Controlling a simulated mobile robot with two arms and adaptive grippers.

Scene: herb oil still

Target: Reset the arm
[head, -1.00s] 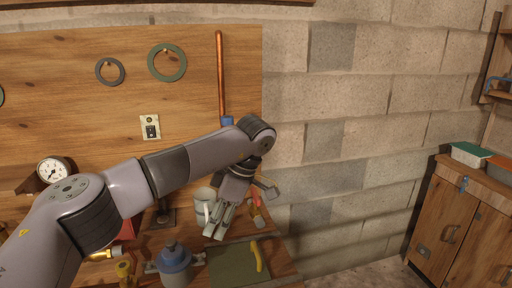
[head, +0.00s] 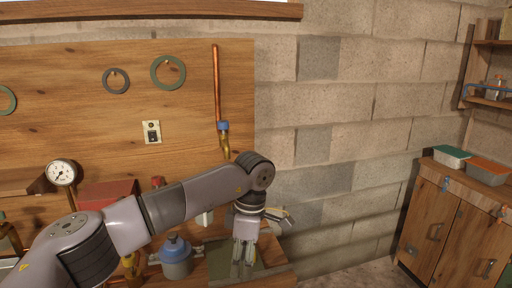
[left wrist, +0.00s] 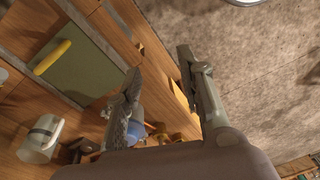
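My left arm crosses the head view from the lower left. Its gripper (head: 262,240) hangs over the right end of the wooden bench, with one finger pointing down and the other spread to the right. In the left wrist view the two fingers of the left gripper (left wrist: 160,70) stand well apart with nothing between them, so it is open and empty. Below and between them are the bench edge and the floor. My right gripper is in neither view.
A dark green mat (head: 218,262) lies on the bench; a yellow tool (left wrist: 52,57) lies on it. A blue-topped grey vessel (head: 176,258) stands left of the gripper. A white cup (left wrist: 40,140) shows too. A copper pipe (head: 217,85) runs down the board. A wooden cabinet (head: 455,220) stands right.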

